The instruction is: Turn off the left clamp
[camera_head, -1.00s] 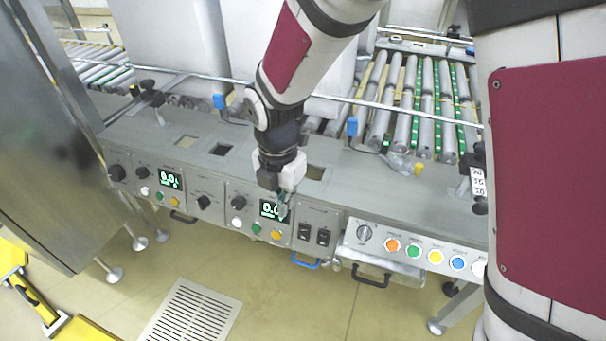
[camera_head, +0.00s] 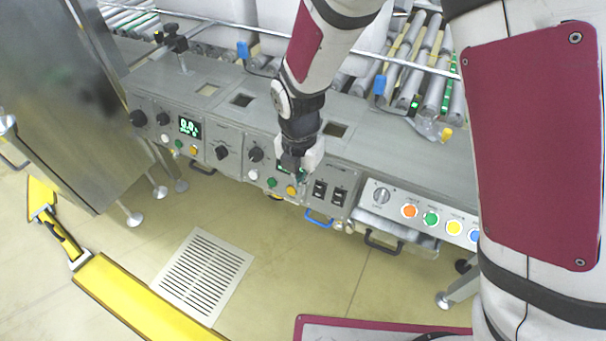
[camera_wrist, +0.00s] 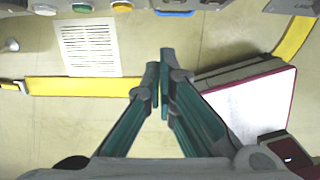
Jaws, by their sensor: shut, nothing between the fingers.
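The control panel along the machine's front carries two black rocker switches, a left one (camera_head: 319,190) and a right one (camera_head: 338,197). Their labels are too small to read, so I cannot tell which control is the left clamp. My gripper (camera_head: 298,177) points down in front of the panel section just left of these switches, partly covering its display. In the wrist view my gripper (camera_wrist: 161,68) has its two fingers together and empty, over the floor. The switches do not show clearly there.
Near the gripper are a green button (camera_head: 272,183), an orange button (camera_head: 291,190) and a black knob (camera_head: 255,154). A blue handle (camera_head: 318,217) sits below the switches. A button box (camera_head: 420,213) juts out to the right. Floor in front is open around a grate (camera_head: 203,274).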

